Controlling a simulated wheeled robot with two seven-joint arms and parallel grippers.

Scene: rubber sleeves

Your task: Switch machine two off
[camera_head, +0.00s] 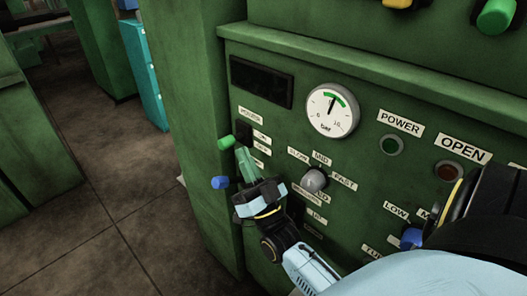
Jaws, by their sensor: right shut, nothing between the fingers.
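A green machine panel (360,170) fills the right of the head view. No machine number is readable. My right gripper (243,153) reaches in from the lower right, shut and empty, with its tips close to a dark switch (244,132) at the panel's left edge. I cannot tell whether the tips touch it. The small labels beside the switch are hard to read. A green-tipped lever (227,142) and a blue-tipped lever (220,183) stick out left of the gripper. A round gauge (332,110) has its needle in the green band. My left gripper is out of view.
A grey knob (315,180) sits among speed labels right of my gripper. Open tiled floor (110,180) lies left.

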